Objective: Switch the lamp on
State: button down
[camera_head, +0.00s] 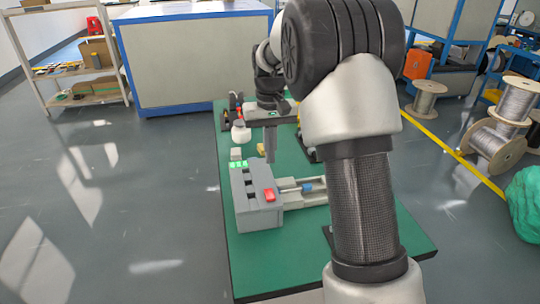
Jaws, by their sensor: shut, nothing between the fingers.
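A grey box (258,217) stands on the green tabletop, with dark slots along its top. A red part (269,195), perhaps a switch, sits on its right side. Small bright green patches (239,164) show at its far end; I cannot tell whether they are a lamp. No other clear lamp shows. My gripper (270,158) points down above the far end of the box, beyond the red part. It is shut and holds nothing. I cannot tell how high it is above the box.
A pale rail assembly with a blue part (306,188) extends right from the box, partly hidden behind my arm. A white round object (241,132) and a small yellow block (261,148) are on the far part of the green table (290,255). The table's near left area is clear.

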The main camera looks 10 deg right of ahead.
aim_at(271, 194)
notch_tip(271, 194, down, 11)
jog(key=shift+b, duration=0.75)
jog(key=shift+f, duration=0.15)
jog(key=shift+s, duration=0.8)
jog(key=shift+w+r, duration=0.1)
jog(key=shift+r, duration=0.1)
